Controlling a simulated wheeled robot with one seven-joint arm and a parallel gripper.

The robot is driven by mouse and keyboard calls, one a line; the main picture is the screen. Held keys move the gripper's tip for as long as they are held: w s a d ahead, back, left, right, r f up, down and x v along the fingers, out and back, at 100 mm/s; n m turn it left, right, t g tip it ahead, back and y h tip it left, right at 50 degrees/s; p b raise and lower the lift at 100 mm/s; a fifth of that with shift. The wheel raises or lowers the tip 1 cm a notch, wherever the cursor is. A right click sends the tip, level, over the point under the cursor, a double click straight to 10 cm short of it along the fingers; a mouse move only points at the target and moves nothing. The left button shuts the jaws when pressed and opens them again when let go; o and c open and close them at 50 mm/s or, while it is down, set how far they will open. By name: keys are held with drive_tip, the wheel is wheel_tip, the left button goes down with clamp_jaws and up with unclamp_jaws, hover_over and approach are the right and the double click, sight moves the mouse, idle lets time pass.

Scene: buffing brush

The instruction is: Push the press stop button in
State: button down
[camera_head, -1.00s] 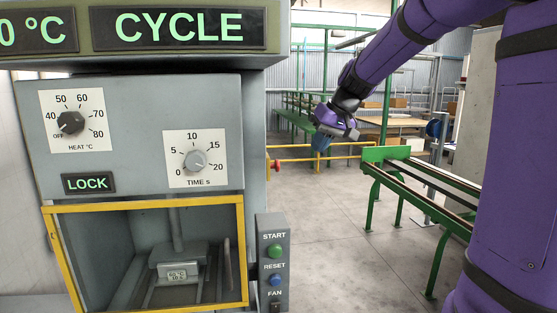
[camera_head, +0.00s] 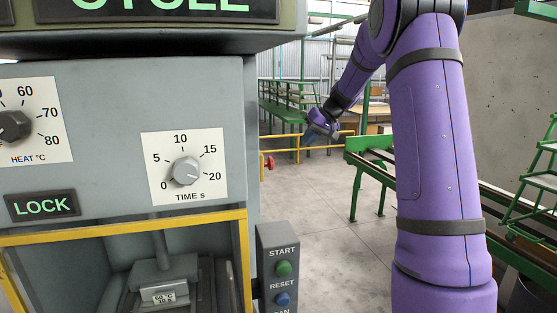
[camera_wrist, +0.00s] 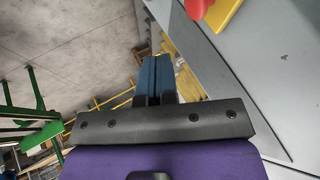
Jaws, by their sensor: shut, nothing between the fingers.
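The red stop button (camera_head: 270,163) sticks out from the right side of the grey press, on a yellow backing (camera_head: 262,166). In the wrist view the red button (camera_wrist: 197,7) is at the top edge, partly cut off, beside its yellow plate (camera_wrist: 224,13). My gripper (camera_head: 316,134) hangs in the air to the right of the button and a little higher in the head view, clear of it. In the wrist view the blue fingers of my gripper (camera_wrist: 154,72) are together and empty, with the button ahead and to their right.
The press front carries a time dial (camera_head: 186,171), a heat dial (camera_head: 14,126) and a box with start (camera_head: 284,268) and reset (camera_head: 283,299) buttons. Yellow rails (camera_head: 297,150) and a green-framed conveyor (camera_head: 372,165) stand behind. The floor (camera_head: 310,210) between is bare.

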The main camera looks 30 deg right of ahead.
sight(267, 164)
drive_tip(key=w+a+f, duration=0.6)
drive_tip(key=a+f, duration=0.1)
drive_tip(key=f, duration=0.1)
drive_tip(key=shift+a, duration=0.2)
idle(0.3)
drive_tip(key=shift+a, duration=0.1)
